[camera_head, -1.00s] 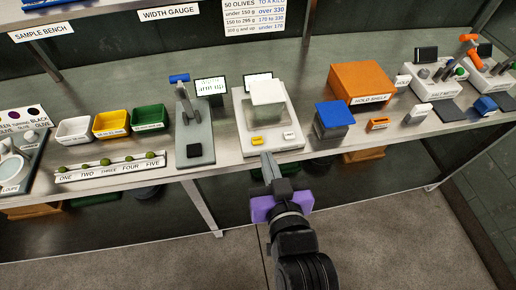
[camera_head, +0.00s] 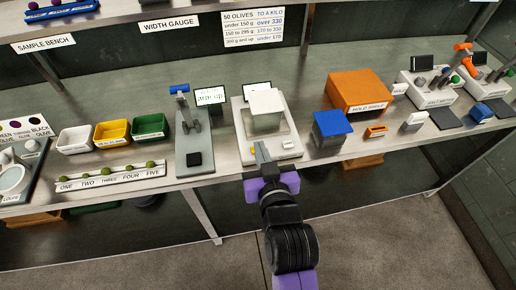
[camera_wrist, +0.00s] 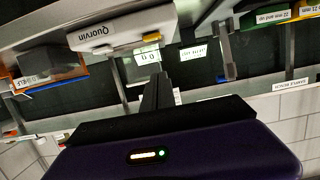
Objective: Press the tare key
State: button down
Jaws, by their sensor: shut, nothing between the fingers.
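The white scale (camera_head: 284,118) stands on the bench with a pale square pan (camera_head: 265,103) on top. A white key (camera_head: 288,144) shows on its front right. The yellow key on its front left is mostly hidden behind my gripper in the head view, and it shows in the wrist view (camera_wrist: 152,38). I cannot read the key labels. My gripper (camera_head: 260,147) is shut and empty, its tips at the scale's front edge by the yellow key. I cannot tell whether they touch it. In the wrist view the dark fingers (camera_wrist: 156,88) point towards the scale's front.
A grey gauge stand (camera_head: 194,142) with a blue top is just left of the scale. A blue-topped block (camera_head: 331,124) and an orange hold shelf (camera_head: 359,91) stand to the right. A lit display (camera_wrist: 147,57) reads about 0.0.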

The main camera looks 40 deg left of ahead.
jog(key=x, duration=0.3)
jog(key=shift+w+a, duration=0.1)
jog(key=shift+a, duration=0.05)
notch_tip(320, 180, down, 2)
jog(key=shift+f+p, duration=0.25)
jog(key=shift+p, duration=0.05)
jog(key=shift+f, duration=0.85)
